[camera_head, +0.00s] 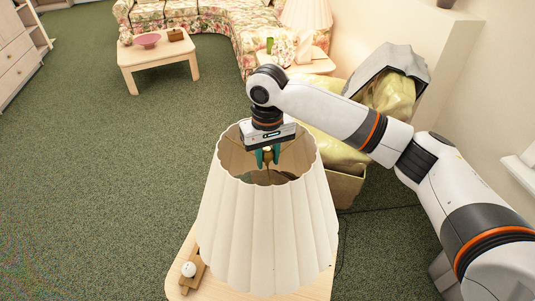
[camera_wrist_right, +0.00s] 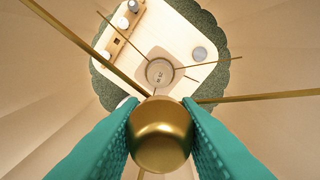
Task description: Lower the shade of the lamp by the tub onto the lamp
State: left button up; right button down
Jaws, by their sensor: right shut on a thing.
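The large cream pleated lampshade (camera_head: 265,225) hangs upright above a small wooden table (camera_head: 185,255), in front of me. My right gripper (camera_head: 267,158) reaches into its open top from above. It is shut on the gold knob (camera_wrist_right: 160,135) at the hub of the shade's gold spokes (camera_wrist_right: 265,96). Through the shade, the wrist view shows the lamp (camera_wrist_right: 160,73) from above: a pale round top over a beige squarish base. The lamp appears above the knob in that picture. The shade hides the lamp in the head view, and the gap between them cannot be told. My left gripper is not seen.
A wooden holder (camera_head: 192,279) with a white ball (camera_head: 188,269) lies at the table's left edge. A grey round thing (camera_wrist_right: 198,54) also stands on the table. Open green carpet (camera_head: 110,170) lies left.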

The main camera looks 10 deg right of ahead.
jog(key=c, duration=1)
grip_release()
jog(key=shift+r+b, duration=0.35)
jog(key=shift+r, duration=0.2)
notch_tip(320, 180, up, 5)
jog(key=shift+r+b, duration=0.1)
jog(key=shift+b, duration=1.05)
notch_tip(320, 180, up, 6)
jog(key=shift+f, duration=0.1)
